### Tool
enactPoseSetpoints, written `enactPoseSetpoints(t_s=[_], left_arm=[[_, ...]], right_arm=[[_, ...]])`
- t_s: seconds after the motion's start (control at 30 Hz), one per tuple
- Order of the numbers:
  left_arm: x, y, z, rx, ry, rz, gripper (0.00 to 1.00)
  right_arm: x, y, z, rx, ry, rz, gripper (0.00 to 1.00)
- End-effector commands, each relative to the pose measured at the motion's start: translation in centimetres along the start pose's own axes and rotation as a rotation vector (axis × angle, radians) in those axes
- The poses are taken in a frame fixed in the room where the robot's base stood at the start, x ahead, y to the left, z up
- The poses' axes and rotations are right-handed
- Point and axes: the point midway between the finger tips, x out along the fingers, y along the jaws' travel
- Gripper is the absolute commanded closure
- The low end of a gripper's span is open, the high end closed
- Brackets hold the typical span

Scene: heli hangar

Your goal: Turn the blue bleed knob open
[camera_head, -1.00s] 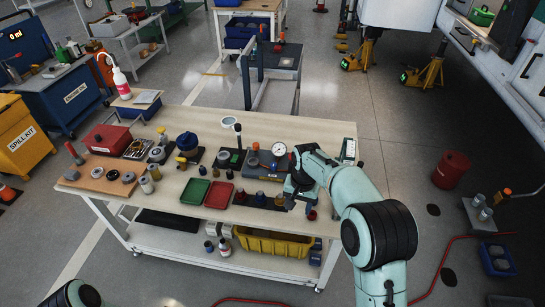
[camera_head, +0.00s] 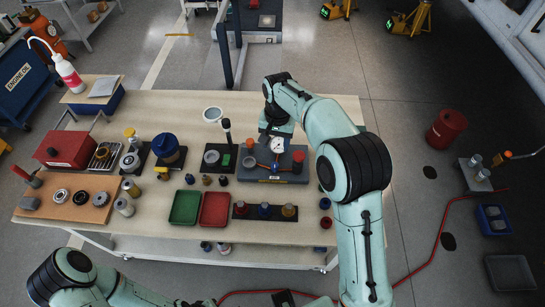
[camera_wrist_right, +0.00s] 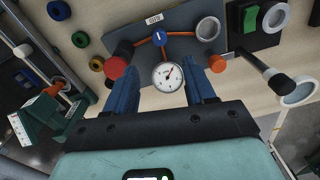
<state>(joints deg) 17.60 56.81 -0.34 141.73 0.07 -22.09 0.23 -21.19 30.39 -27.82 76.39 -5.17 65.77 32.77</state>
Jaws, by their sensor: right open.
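The blue bleed knob (camera_wrist_right: 161,38) sits on a dark grey block (camera_wrist_right: 185,18), where orange-red lines meet, above the white dial gauge (camera_wrist_right: 167,76) in the right wrist view. In the head view the knob (camera_head: 275,169) is small, on the near side of the gauge. My right gripper (camera_wrist_right: 172,66) is open. In the wrist view its two blue fingers are apart, either side of the gauge, with the knob beyond the tips; contact cannot be told. The right gripper (camera_head: 276,135) reaches over the block's far side in the head view. My left arm shows at bottom left; its gripper is unclear.
A red knob (camera_wrist_right: 119,55) and an orange knob (camera_wrist_right: 217,63) flank the gauge. A black-handled tool (camera_wrist_right: 270,73) rises nearby. Green (camera_head: 185,206) and red (camera_head: 215,208) trays lie on the workbench (camera_head: 340,107). A strip (camera_head: 264,212) of coloured caps lies in front of the block.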

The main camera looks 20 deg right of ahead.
Motion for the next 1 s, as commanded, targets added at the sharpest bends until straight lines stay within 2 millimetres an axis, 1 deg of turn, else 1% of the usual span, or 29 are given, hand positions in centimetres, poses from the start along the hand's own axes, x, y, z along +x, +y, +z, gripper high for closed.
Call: enactPoseSetpoints(t_s=[0.03,0.3,0.4,0.5,0.6,0.7,0.97,1.0], left_arm=[[0.3,-0.1,0.1,-0.001,-0.002,-0.001,1.0],[0.9,-0.4,0.3,-0.002,-0.005,-0.002,1.0],[1.0,-0.5,0.3,-0.002,-0.005,-0.002,1.0],[1.1,-0.5,0.3,-0.002,-0.006,-0.002,1.0],[1.2,-0.5,0.3,-0.002,-0.006,-0.002,1.0],[1.2,-0.5,0.3,-0.002,-0.006,-0.002,1.0],[1.2,-0.5,0.3,-0.002,-0.006,-0.002,1.0],[1.2,-0.5,0.3,-0.002,-0.006,-0.002,1.0]], right_arm=[[1.2,0.1,0.1,0.0,-0.005,0.005,0.46],[7.0,0.1,0.1,0.0,-0.005,0.004,0.46],[8.8,0.1,0.1,0.0,-0.004,0.003,0.46],[10.1,0.1,0.1,0.0,-0.002,0.002,0.46],[11.0,0.0,0.1,-0.001,-0.002,0.001,0.46],[11.4,0.0,0.0,-0.001,-0.001,-0.001,0.46],[11.6,0.0,0.0,-0.001,-0.001,-0.001,0.46],[11.6,0.0,0.0,-0.001,-0.001,-0.001,0.49]])
